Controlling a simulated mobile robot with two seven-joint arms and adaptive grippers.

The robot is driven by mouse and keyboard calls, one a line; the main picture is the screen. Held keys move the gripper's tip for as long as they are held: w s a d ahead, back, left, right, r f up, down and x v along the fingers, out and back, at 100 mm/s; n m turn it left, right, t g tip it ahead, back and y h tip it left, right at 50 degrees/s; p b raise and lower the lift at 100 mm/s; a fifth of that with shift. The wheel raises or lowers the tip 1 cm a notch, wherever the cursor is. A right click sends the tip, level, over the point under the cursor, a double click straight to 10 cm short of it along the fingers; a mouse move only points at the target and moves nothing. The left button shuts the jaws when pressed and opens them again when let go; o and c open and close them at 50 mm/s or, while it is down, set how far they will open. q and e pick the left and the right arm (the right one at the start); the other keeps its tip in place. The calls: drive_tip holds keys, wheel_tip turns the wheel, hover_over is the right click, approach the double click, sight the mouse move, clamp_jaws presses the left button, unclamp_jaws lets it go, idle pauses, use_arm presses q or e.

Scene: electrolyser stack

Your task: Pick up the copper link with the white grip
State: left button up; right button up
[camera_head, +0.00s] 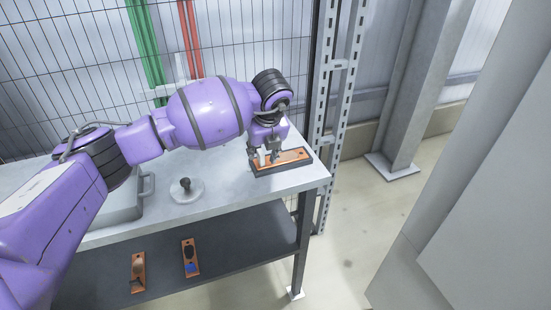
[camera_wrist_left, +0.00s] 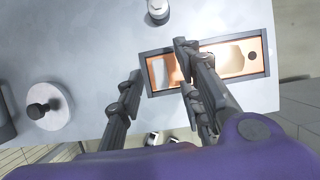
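A copper link (camera_head: 291,157) lies flat in a shallow dark tray (camera_head: 284,169) at the right end of the table. My left gripper (camera_head: 266,158) is over the tray. In the left wrist view my left gripper (camera_wrist_left: 158,62) is open, one fingertip left of the pale block and the other right of it, across the link. Whether they touch is unclear. My right gripper is not in view.
A pale disc with a dark knob (camera_head: 186,188) stands on the table, left of the tray. A grey box (camera_head: 124,208) is further left. Two copper links, one with a dark grip (camera_head: 138,270) and one with blue (camera_head: 191,266), lie on the lower shelf. Wire mesh stands behind.

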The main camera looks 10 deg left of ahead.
use_arm(q)
drive_tip(key=shift+w+a+f, duration=0.1)
drive_tip(key=shift+w+f, duration=0.1)
drive_tip(key=shift+f, duration=0.4)
clamp_jaws()
drive_tip(key=shift+r, duration=0.2)
